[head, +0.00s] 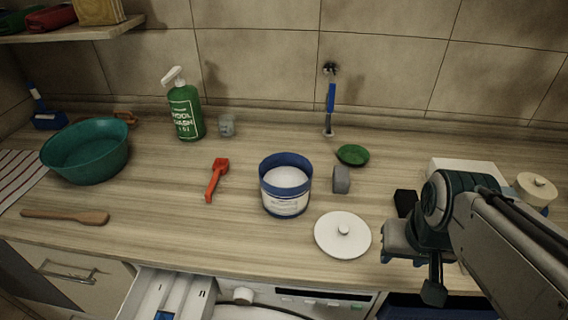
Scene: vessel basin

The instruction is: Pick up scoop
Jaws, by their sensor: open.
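The red scoop (216,180) lies on the wooden counter, left of the blue tub (286,190), with its handle pointing toward the front and slightly left. The tub is open and holds white powder. Its white lid (342,235) with a knob lies flat on the counter to the right. My gripper (411,276) is at the lower right near the counter's front edge, well to the right of the scoop. It is open and I see nothing between its fingers.
A green wash bottle (184,108) and a small glass (226,125) stand behind the scoop. A green basin (86,151) and a wooden spoon (66,217) are at left. A grey block (341,179) is beside the tub. An open drawer (166,293) juts out below.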

